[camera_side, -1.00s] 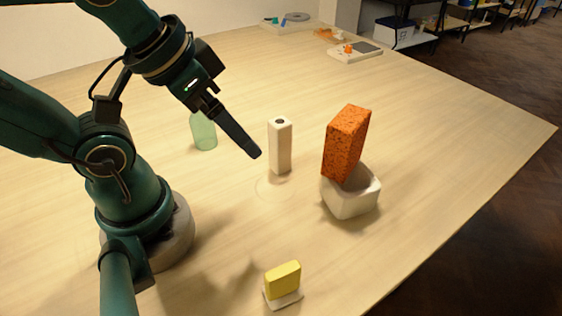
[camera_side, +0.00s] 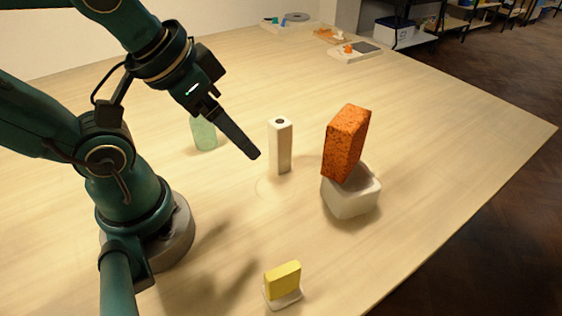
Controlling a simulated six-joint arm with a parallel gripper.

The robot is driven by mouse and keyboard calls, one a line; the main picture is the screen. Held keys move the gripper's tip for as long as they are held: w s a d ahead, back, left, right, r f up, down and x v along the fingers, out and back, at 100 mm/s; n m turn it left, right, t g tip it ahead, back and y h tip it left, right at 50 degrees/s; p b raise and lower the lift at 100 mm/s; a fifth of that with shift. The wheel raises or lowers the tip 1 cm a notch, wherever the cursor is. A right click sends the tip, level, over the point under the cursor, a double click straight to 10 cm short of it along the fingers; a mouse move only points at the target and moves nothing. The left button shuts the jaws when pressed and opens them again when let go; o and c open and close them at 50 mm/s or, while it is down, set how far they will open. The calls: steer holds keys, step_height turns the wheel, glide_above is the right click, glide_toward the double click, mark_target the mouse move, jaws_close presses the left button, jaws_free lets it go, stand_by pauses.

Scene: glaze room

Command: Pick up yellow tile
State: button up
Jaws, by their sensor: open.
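The yellow tile (camera_side: 283,280) is a small block standing upright on a small white base (camera_side: 286,301) near the front edge of the table. My gripper (camera_side: 254,155) is in the air over the middle of the table, well behind the tile and apart from it. It is open and holds nothing that I can see. From this side its fingers overlap, so the gap between them is hidden.
A white upright block with a dark hole (camera_side: 280,147) stands just right of my gripper. An orange speckled block (camera_side: 346,143) leans in a white dish (camera_side: 351,201). A green translucent bottle (camera_side: 204,134) stands behind my gripper. Trays (camera_side: 354,53) lie far back. The table's right side is clear.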

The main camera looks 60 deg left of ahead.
steer(key=shift+c, duration=1.1)
step_height(320, 180, up, 5)
steer(key=m+g, duration=0.2)
steer(key=g, duration=0.4)
glide_above(283, 281)
steer(key=f, duration=1.3)
steer(key=shift+w+a+f, duration=0.2)
steer(key=shift+a+f, duration=0.15)
steer(key=shift+a, duration=0.05)
steer(key=shift+f, duration=2.9)
jaws_close()
